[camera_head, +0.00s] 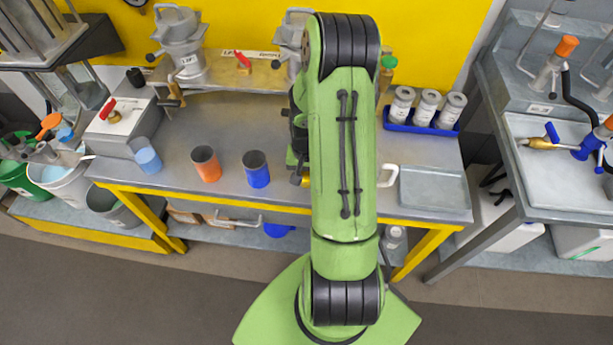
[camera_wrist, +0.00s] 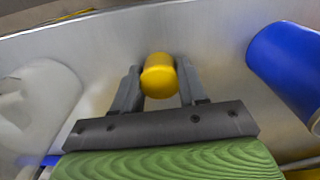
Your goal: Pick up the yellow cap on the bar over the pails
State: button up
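The yellow cap (camera_wrist: 159,75) is a short, rounded cylinder between the two fingers of my gripper (camera_wrist: 160,82) in the wrist view. The fingers sit close against its sides and appear shut on it. It looks sharper than the blurred things around it. In the head view my green arm hides most of the gripper; a small bit of yellow (camera_head: 304,180) shows at the arm's left edge, over the bench. The pails (camera_head: 66,187) stand at the far left, below grey fittings with an orange-handled part. I cannot make out a bar clearly there.
A blue cup (camera_head: 256,169) and an orange cup (camera_head: 206,164) stand on the bench, left of my arm. The blue cup also shows in the wrist view (camera_wrist: 288,72). A metal tray (camera_head: 435,190) and a blue rack of jars (camera_head: 421,124) are to the right.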

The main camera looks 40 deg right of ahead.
aim_at(307, 175)
jog(key=c, duration=0.3)
jog(key=shift+r, duration=0.1)
notch_tip(307, 175, up, 10)
jog(key=shift+f+p, duration=0.1)
jog(key=shift+p, duration=1.15)
